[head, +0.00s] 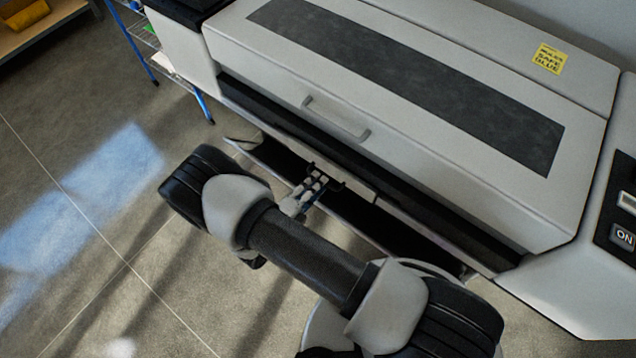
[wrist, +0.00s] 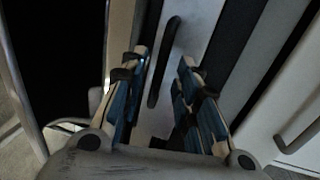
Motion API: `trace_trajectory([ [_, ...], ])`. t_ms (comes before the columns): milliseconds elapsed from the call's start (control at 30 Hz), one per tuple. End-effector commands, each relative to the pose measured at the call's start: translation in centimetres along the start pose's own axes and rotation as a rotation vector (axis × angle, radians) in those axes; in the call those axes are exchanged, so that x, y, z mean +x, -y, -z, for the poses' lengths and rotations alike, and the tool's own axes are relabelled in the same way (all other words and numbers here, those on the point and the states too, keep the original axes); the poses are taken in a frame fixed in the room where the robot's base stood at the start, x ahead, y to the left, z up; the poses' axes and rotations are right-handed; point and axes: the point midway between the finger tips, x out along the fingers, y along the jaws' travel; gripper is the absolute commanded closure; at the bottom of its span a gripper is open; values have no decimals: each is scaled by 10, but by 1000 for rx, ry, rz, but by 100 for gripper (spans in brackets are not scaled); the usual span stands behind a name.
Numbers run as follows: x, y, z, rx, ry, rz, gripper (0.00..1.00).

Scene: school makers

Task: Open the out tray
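The out tray (head: 415,238) appears as a dark trough with a thin pale rim, low on the front of a large white machine. It juts out at an angle, so it stands at least partly open; how far I cannot tell. In the wrist view a dark area with a grey rim lies at left. My gripper (head: 316,187) is over the tray, close to the machine's front. In the wrist view my gripper (wrist: 162,62) has its fingers spread, with a dark bar handle (wrist: 164,58) on a pale panel showing between them. Contact is not visible.
The machine's lid (head: 430,60) is shut, with a grey handle (head: 336,122) above the tray and a yellow label (head: 549,58). A control panel with an ON button (head: 623,236) is at right. A blue-legged rack (head: 142,45) stands at left. The tiled floor in front is clear.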

Motion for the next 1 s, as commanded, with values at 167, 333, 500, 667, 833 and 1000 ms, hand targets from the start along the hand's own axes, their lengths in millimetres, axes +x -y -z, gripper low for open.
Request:
trace_trajectory([
  [167, 14, 0, 0, 0, -1, 0, 71],
  [333, 17, 0, 0, 0, 1, 0, 71],
  [500, 16, 0, 0, 0, 1, 0, 73],
  [667, 16, 0, 0, 0, 1, 0, 83],
  [833, 16, 0, 0, 0, 1, 0, 95],
  [1000, 16, 0, 0, 0, 0, 0, 100],
])
